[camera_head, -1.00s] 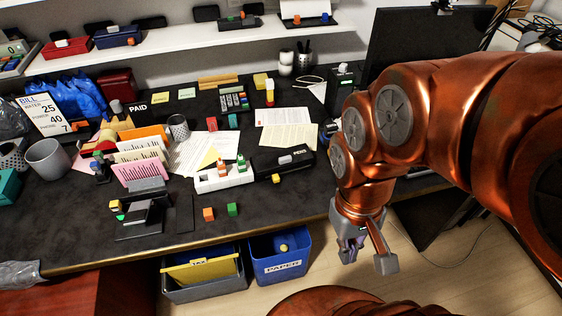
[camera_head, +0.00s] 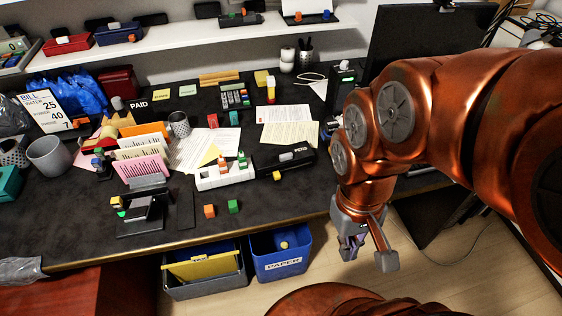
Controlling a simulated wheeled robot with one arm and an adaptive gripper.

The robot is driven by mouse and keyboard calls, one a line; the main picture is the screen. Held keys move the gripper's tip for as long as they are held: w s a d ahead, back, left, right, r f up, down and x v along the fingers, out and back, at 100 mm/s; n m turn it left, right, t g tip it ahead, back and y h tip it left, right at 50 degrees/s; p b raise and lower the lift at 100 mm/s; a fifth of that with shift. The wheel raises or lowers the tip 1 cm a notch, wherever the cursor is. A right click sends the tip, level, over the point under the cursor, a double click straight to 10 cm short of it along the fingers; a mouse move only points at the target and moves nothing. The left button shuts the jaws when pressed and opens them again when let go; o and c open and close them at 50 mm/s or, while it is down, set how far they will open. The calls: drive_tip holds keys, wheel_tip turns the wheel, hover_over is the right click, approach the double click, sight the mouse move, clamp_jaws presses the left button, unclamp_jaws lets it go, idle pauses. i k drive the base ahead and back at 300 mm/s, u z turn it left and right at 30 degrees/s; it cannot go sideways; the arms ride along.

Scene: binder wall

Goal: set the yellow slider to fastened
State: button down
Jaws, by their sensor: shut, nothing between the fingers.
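A small yellow block (camera_head: 277,176) sits on the front of the black box marked PENS (camera_head: 285,161), at the middle of the desk. Another small yellow block (camera_head: 117,202) is on a black device (camera_head: 142,210) at the desk's front left. I cannot tell which of these is the yellow slider, nor its setting. My gripper (camera_head: 368,252) is shut and empty. It hangs, pointing down, in front of the desk's front edge, to the right of and well apart from both yellow blocks.
A blue PAPER bin (camera_head: 281,262) and a grey bin (camera_head: 205,284) stand below the desk edge, left of my gripper. An orange cube (camera_head: 210,211) and a green cube (camera_head: 233,207) lie near the front. A white block organizer (camera_head: 224,177) stands behind them.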

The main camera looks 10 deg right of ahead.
sight(276, 174)
drive_tip(key=k, duration=0.5)
drive_tip(key=u, duration=1.4)
drive_tip(key=i, duration=0.4)
drive_tip(key=u, duration=0.3)
